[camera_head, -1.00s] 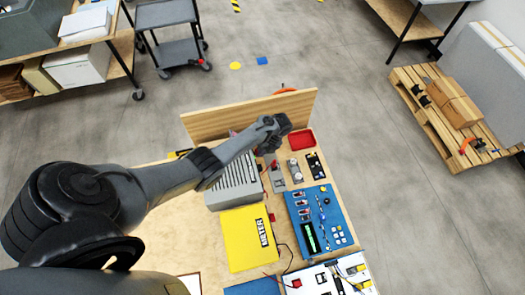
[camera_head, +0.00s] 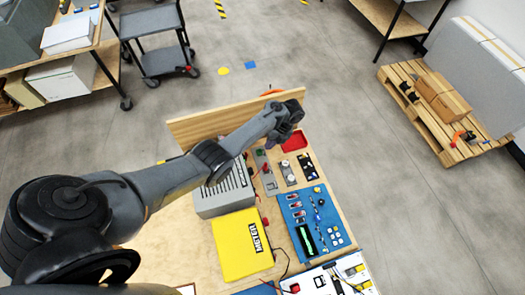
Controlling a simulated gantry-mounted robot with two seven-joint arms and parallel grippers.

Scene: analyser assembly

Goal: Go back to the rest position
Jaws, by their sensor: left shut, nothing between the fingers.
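My left gripper (camera_head: 290,115) is shut and empty. It is above the far part of the wooden workbench (camera_head: 170,220), in front of the upright wooden back board (camera_head: 195,128) and close to the red tray (camera_head: 294,141). My left arm reaches in from the left across the bench. My right gripper is not in view. On the bench are a yellow meter box (camera_head: 237,246), a grey ribbed unit (camera_head: 225,197) partly hidden by my arm, and a blue panel (camera_head: 311,222) with small parts.
A white board with parts (camera_head: 328,280) lies at the near edge. A grey cart (camera_head: 160,60) stands beyond the bench at the left. A wooden pallet (camera_head: 430,122) with boxes is at the right.

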